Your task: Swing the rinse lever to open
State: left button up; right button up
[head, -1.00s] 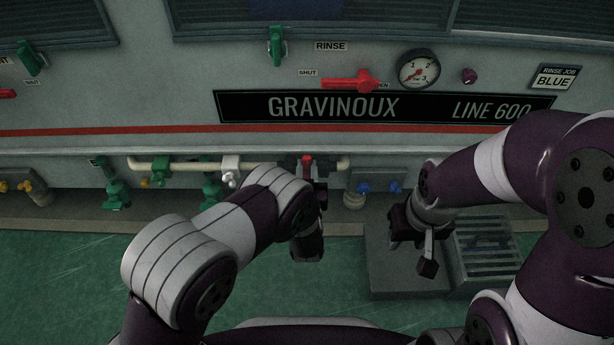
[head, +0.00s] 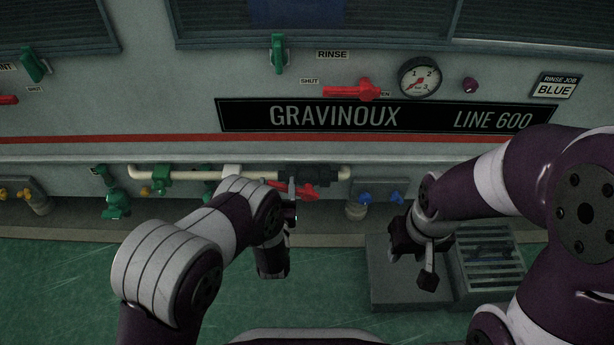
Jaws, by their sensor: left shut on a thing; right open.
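On the wall panel, a red lever (head: 345,92) lies level under the RINSE sign (head: 332,54). Its long thin end is on the left below SHUT, and its thicker end partly covers the OPEN label. Lower down, a second red lever (head: 305,192) sits at a black valve body (head: 312,174) on the cream pipe and lies roughly along it. My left gripper (head: 291,191) is shut on this pipe lever; my arm hides part of the grip. My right gripper (head: 428,262) is open and empty, in front of the grey plinth.
A gauge (head: 420,78) and a RINSE JOB BLUE sign (head: 557,86) are on the panel. Green valves (head: 161,180) and blue taps (head: 381,197) flank the pipe lever. A grey plinth (head: 390,295) and a slatted grate (head: 490,262) stand at right. Green floor is open at left.

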pick_arm(q)
jog(key=f, duration=0.3)
jog(key=shift+s+a+g+b, duration=0.15)
jog(key=shift+s+g+b, duration=0.05)
jog(key=shift+g+b, duration=0.1)
jog(key=shift+c, duration=0.3)
jog(key=o, duration=0.4)
jog(key=shift+r, duration=0.1)
jog(key=shift+w+d, duration=0.1)
jog(key=shift+d, duration=0.1)
pick_arm(e)
jog(key=shift+w+f, duration=0.15)
jog(key=shift+f, duration=0.45)
pick_arm(q)
jog(key=shift+r, duration=0.1)
pick_arm(e)
jog(key=shift+d, duration=0.1)
pick_arm(q)
jog(key=s+p, duration=0.3)
jog(key=s, duration=0.3)
jog(key=shift+s+d+r, duration=0.1)
jog(key=shift+s+r, duration=0.05)
jog(key=shift+s, duration=0.25)
pick_arm(e)
notch_tip(320, 180, up, 3)
jog(key=shift+f, duration=0.15)
